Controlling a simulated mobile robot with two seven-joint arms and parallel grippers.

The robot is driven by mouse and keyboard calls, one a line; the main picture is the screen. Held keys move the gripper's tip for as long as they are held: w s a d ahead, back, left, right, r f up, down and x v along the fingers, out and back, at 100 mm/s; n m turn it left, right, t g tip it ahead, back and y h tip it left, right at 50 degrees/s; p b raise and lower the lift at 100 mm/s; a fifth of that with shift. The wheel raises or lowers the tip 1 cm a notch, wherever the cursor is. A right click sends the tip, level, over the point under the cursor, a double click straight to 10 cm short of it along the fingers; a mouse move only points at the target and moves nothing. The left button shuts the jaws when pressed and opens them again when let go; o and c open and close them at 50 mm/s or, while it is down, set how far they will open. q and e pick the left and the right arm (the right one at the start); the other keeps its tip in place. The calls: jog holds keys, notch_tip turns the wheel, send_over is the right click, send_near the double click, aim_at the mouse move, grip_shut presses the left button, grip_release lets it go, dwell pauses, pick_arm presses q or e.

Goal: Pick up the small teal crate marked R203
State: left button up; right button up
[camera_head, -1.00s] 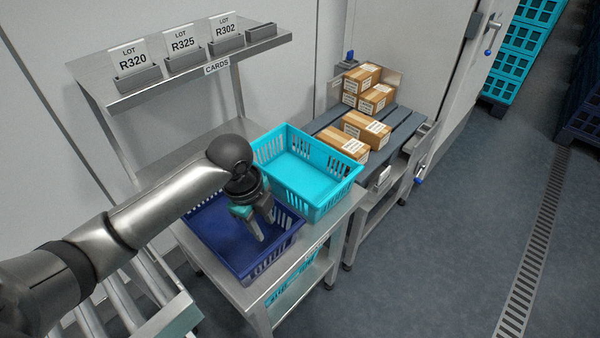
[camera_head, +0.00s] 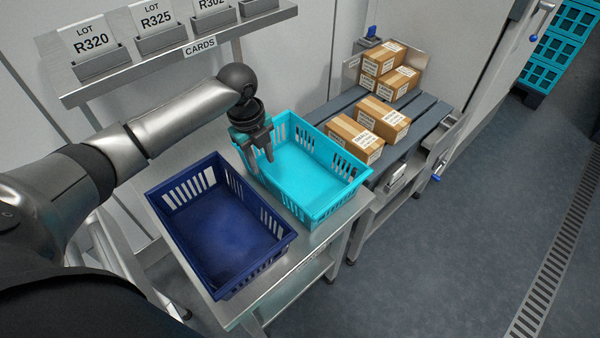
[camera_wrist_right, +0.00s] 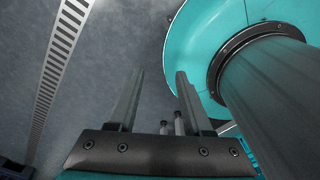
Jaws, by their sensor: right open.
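A teal crate (camera_head: 318,205) with slotted walls stands on the steel table, empty inside as far as I see. No R203 mark is readable on it. My left gripper (camera_head: 261,158) points down at the crate's left back corner, its fingers overlapping the rim in the head view. Whether its fingers are parted or hold the rim is unclear. My right gripper (camera_wrist_right: 154,74) shows only in the right wrist view, open, with grey floor behind its empty jaws.
An empty navy crate (camera_head: 273,257) stands left of the teal one. A card shelf (camera_head: 190,57) with lot cards R320, R325 and R302 is above. Cartons (camera_head: 354,138) lie on a roller stand (camera_head: 430,118) to the right. The floor (camera_head: 455,240) at right is clear.

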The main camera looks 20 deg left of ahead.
aim_at(270, 180)
pick_arm(q)
notch_tip(270, 180, down, 3)
jog(key=shift+w+r, duration=0.15)
jog(key=f+b, duration=0.1)
jog(key=f, duration=0.1)
jog(key=d+f+b, duration=0.1)
jog(key=f, duration=0.2)
jog(key=shift+w+d+f, duration=0.15)
jog(key=shift+f, duration=0.15)
jog(key=shift+r, duration=0.1)
grip_shut()
pick_arm(e)
jog(key=shift+w+f, duration=0.4)
jog(key=shift+f, duration=0.2)
jog(key=shift+w+f, duration=0.35)
jog(key=shift+f, duration=0.25)
